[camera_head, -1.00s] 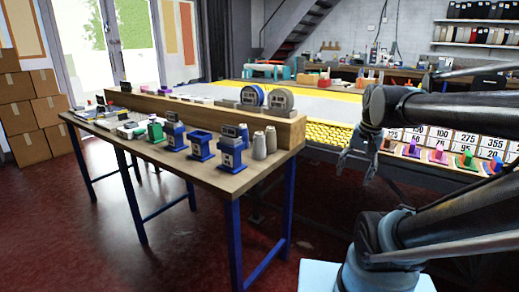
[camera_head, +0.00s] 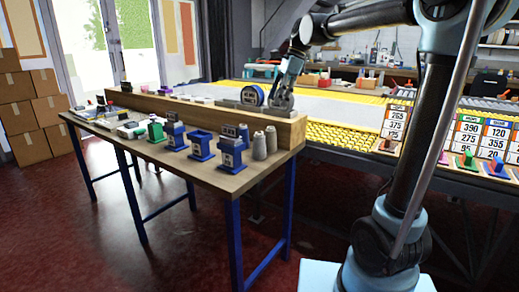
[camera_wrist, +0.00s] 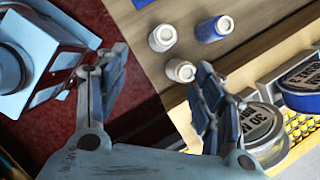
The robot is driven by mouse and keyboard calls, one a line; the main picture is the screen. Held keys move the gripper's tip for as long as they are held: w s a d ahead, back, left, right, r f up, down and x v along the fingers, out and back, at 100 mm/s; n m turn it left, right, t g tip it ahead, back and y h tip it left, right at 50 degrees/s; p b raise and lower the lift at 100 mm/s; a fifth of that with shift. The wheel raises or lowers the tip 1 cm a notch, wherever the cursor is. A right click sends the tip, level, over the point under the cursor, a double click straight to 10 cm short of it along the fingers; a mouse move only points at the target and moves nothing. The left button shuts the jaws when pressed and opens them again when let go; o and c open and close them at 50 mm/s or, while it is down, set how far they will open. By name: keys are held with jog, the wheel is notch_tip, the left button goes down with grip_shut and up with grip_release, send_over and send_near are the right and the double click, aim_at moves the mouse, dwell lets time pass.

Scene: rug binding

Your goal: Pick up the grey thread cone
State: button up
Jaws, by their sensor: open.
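Two small pale thread cones stand upright side by side near the table's right end. In the head view the left cone (camera_head: 259,146) looks slightly lighter and the right cone (camera_head: 271,139) looks greyer. In the wrist view their tops show as one cone (camera_wrist: 162,38) and another cone (camera_wrist: 181,70); there I cannot tell which is the grey one. My gripper (camera_head: 281,103) hangs above the table's back ledge, behind and above the cones. In the wrist view my gripper (camera_wrist: 158,78) has its fingers spread, with nothing held between them.
A grey roll (camera_wrist: 262,128) shows beside my right finger in the wrist view. Blue stands (camera_head: 201,146) crowd the table left of the cones. The table's front right corner (camera_head: 240,184) is bare.

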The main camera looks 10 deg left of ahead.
jog(key=a, duration=0.2)
send_near(261, 132)
jog(key=x, duration=0.6)
jog(key=shift+s+a+r, duration=0.1)
jog(key=shift+s+a, duration=0.3)
jog(key=shift+a, duration=0.05)
jog(key=shift+m, duration=0.3)
jog(key=shift+d+f+x, duration=0.1)
jog(key=shift+d+x, duration=0.15)
jog(key=shift+x, duration=1.1)
jog(key=shift+d+f+x, duration=0.1)
jog(key=shift+d+x, duration=0.1)
jog(key=shift+x, duration=1.15)
jog(key=shift+w, duration=0.2)
jog(key=shift+c, duration=0.2)
jog(key=c, duration=1.2)
